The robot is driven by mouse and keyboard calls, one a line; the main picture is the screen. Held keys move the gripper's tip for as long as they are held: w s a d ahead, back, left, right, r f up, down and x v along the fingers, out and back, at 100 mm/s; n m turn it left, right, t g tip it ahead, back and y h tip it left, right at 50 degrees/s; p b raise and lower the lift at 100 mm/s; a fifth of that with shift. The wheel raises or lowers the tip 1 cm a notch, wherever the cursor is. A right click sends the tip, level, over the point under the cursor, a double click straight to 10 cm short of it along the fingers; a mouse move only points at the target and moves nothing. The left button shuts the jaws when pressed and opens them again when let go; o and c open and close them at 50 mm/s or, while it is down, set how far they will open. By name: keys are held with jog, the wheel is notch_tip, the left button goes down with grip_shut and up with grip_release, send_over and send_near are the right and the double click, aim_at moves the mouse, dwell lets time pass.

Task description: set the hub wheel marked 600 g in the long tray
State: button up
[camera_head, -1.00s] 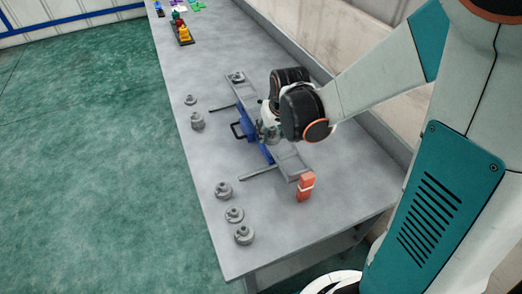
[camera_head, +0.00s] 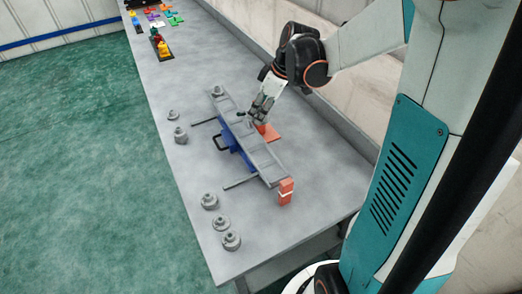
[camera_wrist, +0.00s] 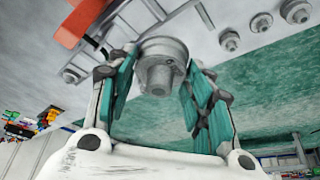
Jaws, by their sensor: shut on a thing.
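My gripper (camera_head: 256,118) is over the middle part of the long tray, its fingers pointing down and to the left. In the wrist view my gripper (camera_wrist: 158,85) has its teal fingers on either side of a grey stepped hub wheel (camera_wrist: 160,66) and is shut on it. No mark can be read on this wheel. The long grey tray (camera_head: 258,155) lies across a blue support (camera_head: 238,146), and its slotted edge shows in the wrist view (camera_wrist: 100,50). Another grey wheel (camera_head: 217,91) sits at the tray's far end.
Loose grey wheels stand left of the tray, at the far side (camera_head: 180,134) and the near side (camera_head: 231,240). An orange block (camera_head: 286,191) stands by the tray's near end. An orange plate (camera_head: 269,132) is right of the tray. Coloured parts (camera_head: 160,45) lie farther back.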

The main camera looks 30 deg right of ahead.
notch_tip(320, 180, down, 17)
jog(key=b, duration=0.4)
jog(key=shift+f+b, duration=0.1)
jog(key=shift+b, duration=0.2)
jog(key=o, duration=1.6)
jog(key=shift+c, duration=0.2)
jog(key=p+v, duration=0.3)
jog(key=v, duration=0.9)
jog(key=shift+p, duration=0.3)
